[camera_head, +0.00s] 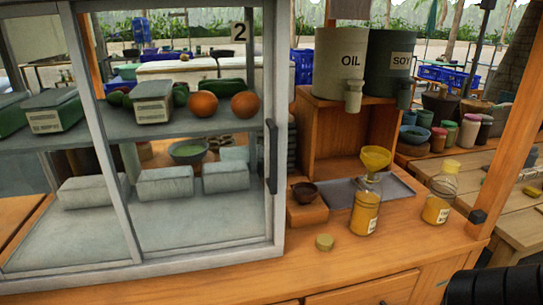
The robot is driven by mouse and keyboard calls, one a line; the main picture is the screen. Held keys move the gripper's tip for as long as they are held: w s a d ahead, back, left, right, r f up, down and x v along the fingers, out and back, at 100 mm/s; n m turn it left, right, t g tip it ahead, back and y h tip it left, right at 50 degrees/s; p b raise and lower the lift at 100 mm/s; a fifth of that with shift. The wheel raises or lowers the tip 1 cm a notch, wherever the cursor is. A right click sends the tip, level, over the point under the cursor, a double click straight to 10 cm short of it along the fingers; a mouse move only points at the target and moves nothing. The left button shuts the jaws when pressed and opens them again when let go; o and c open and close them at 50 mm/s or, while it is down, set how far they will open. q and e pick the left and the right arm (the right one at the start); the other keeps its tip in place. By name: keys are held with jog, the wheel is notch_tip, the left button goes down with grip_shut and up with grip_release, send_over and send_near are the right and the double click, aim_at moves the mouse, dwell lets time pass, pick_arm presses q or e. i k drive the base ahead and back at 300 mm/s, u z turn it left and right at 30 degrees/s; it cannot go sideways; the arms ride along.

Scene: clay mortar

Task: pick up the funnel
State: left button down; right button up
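The yellow funnel (376,159) sits upright in the neck of a glass bottle (364,213) with yellow contents and a white label. The bottle stands on the wooden counter, right of the glass cabinet. The funnel's wide mouth faces up and its spout is inside the bottle neck. A black ribbed part of my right arm shows in the bottom right corner, well apart from the funnel. No fingers of either gripper show.
A second yellow bottle (440,198) stands to the right. A small round lid (324,242) lies in front, left of the first bottle. A grey tray (340,191) lies behind. OIL (339,62) and SOY (388,66) containers stand above on a wooden shelf. The glass cabinet (277,160) bounds the left.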

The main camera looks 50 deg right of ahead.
aim_at(375, 158)
jog(key=u, duration=0.65)
jog(key=k, duration=0.95)
jog(key=z, duration=1.2)
